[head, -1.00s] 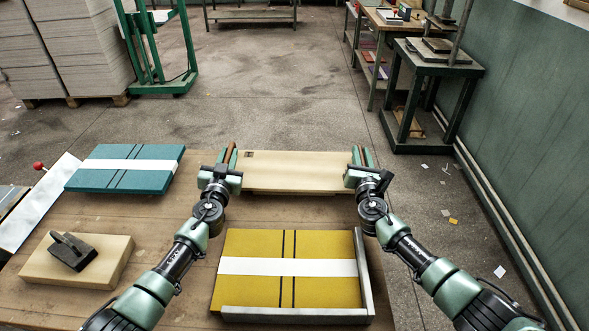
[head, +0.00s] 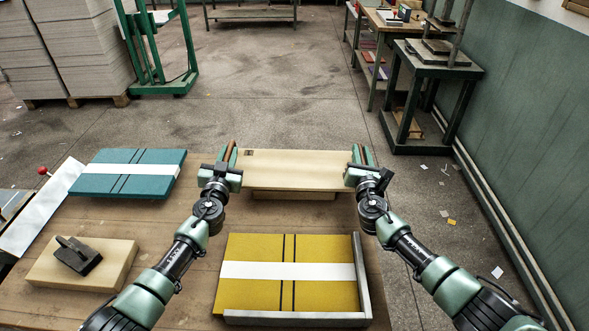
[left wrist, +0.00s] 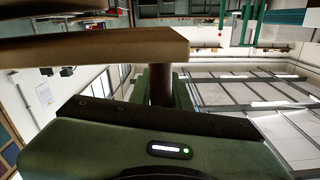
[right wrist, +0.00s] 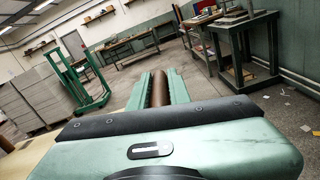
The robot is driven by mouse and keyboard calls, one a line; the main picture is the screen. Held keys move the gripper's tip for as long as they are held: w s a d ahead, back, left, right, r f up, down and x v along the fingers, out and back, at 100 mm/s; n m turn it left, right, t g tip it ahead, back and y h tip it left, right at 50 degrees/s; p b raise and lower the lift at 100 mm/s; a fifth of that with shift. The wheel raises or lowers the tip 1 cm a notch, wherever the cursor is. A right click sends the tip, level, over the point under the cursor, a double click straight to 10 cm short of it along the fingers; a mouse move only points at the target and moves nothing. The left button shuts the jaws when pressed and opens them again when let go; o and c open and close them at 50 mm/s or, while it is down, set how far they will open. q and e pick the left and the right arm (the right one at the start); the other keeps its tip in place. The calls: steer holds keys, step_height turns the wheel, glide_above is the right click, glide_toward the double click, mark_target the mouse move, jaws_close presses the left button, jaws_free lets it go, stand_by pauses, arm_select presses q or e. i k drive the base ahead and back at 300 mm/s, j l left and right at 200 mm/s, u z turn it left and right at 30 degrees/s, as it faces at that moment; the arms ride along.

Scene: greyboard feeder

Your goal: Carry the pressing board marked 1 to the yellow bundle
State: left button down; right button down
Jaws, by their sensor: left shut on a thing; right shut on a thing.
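A pale wooden board (head: 296,170) spans between my two grippers, level above the far part of the table. It has a small dark mark at its far left corner, too small to read. My left gripper (head: 230,157) is shut on its left end, and my right gripper (head: 361,157) is shut on its right end. The board's edge also shows in the left wrist view (left wrist: 95,48). A narrower pale block (head: 293,195) shows below the board's near edge. The yellow bundle (head: 255,248), with a white band and two dark straps, lies nearer me on the table.
A metal corner fence (head: 361,285) edges the yellow bundle's right and near sides. A teal bundle (head: 95,180) lies left. A pale board (head: 110,268) with a dark handled block (head: 77,255) lies at the near left. Bare table (head: 190,225) separates the held board and yellow bundle.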

mark_target(287, 272)
steer(key=k, duration=1)
